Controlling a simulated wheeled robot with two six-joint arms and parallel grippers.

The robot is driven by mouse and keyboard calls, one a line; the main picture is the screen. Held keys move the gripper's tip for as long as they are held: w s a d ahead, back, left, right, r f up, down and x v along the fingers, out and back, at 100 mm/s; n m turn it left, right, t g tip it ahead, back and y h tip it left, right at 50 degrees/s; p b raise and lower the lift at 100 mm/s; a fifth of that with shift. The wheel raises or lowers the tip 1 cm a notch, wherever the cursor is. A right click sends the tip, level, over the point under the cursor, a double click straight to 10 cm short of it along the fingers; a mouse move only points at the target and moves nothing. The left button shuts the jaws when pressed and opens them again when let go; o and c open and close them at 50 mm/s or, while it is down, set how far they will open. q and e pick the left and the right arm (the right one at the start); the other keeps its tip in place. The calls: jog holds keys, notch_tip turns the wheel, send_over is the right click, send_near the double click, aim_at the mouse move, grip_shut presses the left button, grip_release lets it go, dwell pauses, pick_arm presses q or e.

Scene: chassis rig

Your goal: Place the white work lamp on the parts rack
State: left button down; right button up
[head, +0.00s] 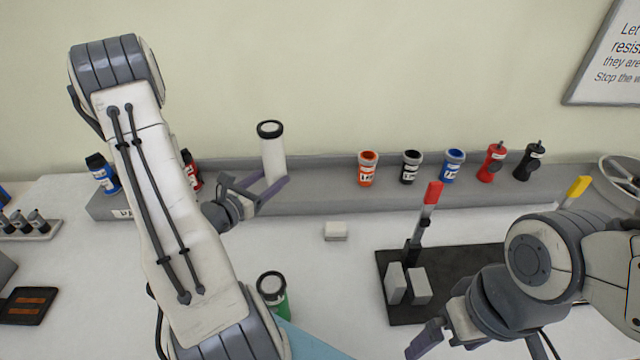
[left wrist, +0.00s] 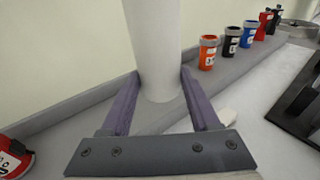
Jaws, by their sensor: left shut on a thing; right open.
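The white work lamp (head: 272,155) is a white cylinder with a black ring on top. My left gripper (head: 268,186) is shut on its lower part and holds it upright at the parts rack (head: 320,180), a long grey ledge along the wall. In the left wrist view the lamp (left wrist: 153,50) stands between the two fingers (left wrist: 153,100), over the grey rack. I cannot tell whether its base touches the rack. My right gripper (head: 436,345) is open and empty at the lower right, near the black fixture plate.
Orange (head: 368,168), black (head: 411,167) and blue (head: 453,166) cups and red (head: 492,161) and black (head: 529,160) bottles stand right on the rack. A green lamp (head: 272,292) stands on the table. A black plate (head: 400,312) carries an upright red-handled lever (head: 428,210).

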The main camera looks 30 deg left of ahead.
pick_arm(q)
jog(key=w+a+f+b, duration=0.2)
jog(key=p, duration=0.3)
send_over(264, 182)
jog(key=s+d, duration=0.2)
notch_tip(264, 182, down, 5)
jog(key=shift+s+r, duration=0.1)
jog(key=shift+r, duration=0.05)
notch_tip(264, 182, down, 4)
jog(key=shift+r+p, duration=0.2)
jog(key=shift+p, duration=0.3)
jog(key=shift+f, duration=0.3)
jog(key=shift+f, duration=0.1)
jog(key=shift+c, duration=0.6)
grip_release()
